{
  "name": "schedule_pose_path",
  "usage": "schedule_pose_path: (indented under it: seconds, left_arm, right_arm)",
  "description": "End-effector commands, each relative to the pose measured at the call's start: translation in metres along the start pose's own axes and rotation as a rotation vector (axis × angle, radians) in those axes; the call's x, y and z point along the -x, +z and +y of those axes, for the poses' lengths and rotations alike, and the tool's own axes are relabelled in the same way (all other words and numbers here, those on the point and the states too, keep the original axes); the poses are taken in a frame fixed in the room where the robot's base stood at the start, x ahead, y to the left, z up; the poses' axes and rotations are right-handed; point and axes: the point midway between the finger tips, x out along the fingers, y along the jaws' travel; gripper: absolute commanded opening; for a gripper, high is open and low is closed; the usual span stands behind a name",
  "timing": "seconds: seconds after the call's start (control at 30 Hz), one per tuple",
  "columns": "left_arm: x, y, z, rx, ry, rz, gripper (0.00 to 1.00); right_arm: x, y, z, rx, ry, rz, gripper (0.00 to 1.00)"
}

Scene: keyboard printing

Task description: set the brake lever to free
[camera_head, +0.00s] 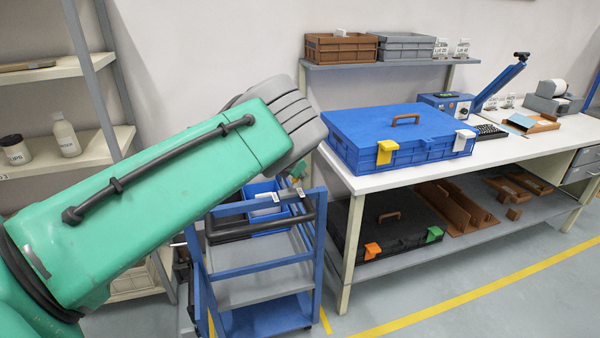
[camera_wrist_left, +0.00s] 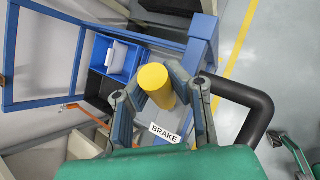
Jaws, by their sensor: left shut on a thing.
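The brake lever's yellow knob (camera_wrist_left: 158,82) shows in the left wrist view, beside a white label (camera_wrist_left: 165,133) reading BRAKE. My left gripper (camera_wrist_left: 162,90) has its fingers on both sides of the knob and is shut on it. The rest of the lever is hidden below the knob, so I cannot tell its setting. In the head view my green left arm reaches over the blue cart (camera_head: 262,263) and largely hides the gripper and the lever.
The cart's black handle (camera_wrist_left: 257,108) is close right of the gripper. A blue bin (camera_wrist_left: 118,58) sits on the cart. A workbench (camera_head: 345,183) with a blue case (camera_head: 395,125) stands right of the cart. Shelving (camera_head: 98,148) stands at left.

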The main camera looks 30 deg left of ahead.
Motion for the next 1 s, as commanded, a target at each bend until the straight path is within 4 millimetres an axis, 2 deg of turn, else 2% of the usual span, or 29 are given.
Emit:
schedule_pose_path:
  seconds: [0.2, 0.3, 0.73, 0.87, 1.0]
  left_arm:
    - [0.000, 0.002, 0.001, -0.001, 0.001, -0.003, 0.00]
    - [0.000, 0.002, 0.001, 0.000, 0.001, -0.003, 0.38]
    - [0.006, 0.001, 0.001, 0.002, 0.001, -0.001, 0.39]
    - [0.022, 0.001, 0.001, 0.003, 0.002, -0.001, 0.39]
    - [0.050, 0.002, 0.001, 0.002, 0.003, -0.002, 0.39]
  right_arm:
    - [0.000, 0.000, 0.000, 0.000, 0.000, 0.000, 0.40]
    - [0.000, 0.000, 0.000, 0.000, 0.000, 0.000, 0.40]
    - [0.001, 0.004, 0.000, 0.000, 0.000, 0.003, 0.40]
    - [0.001, 0.003, 0.000, 0.000, 0.000, 0.003, 0.40]
    - [0.001, 0.003, 0.000, 0.000, 0.000, 0.004, 0.40]
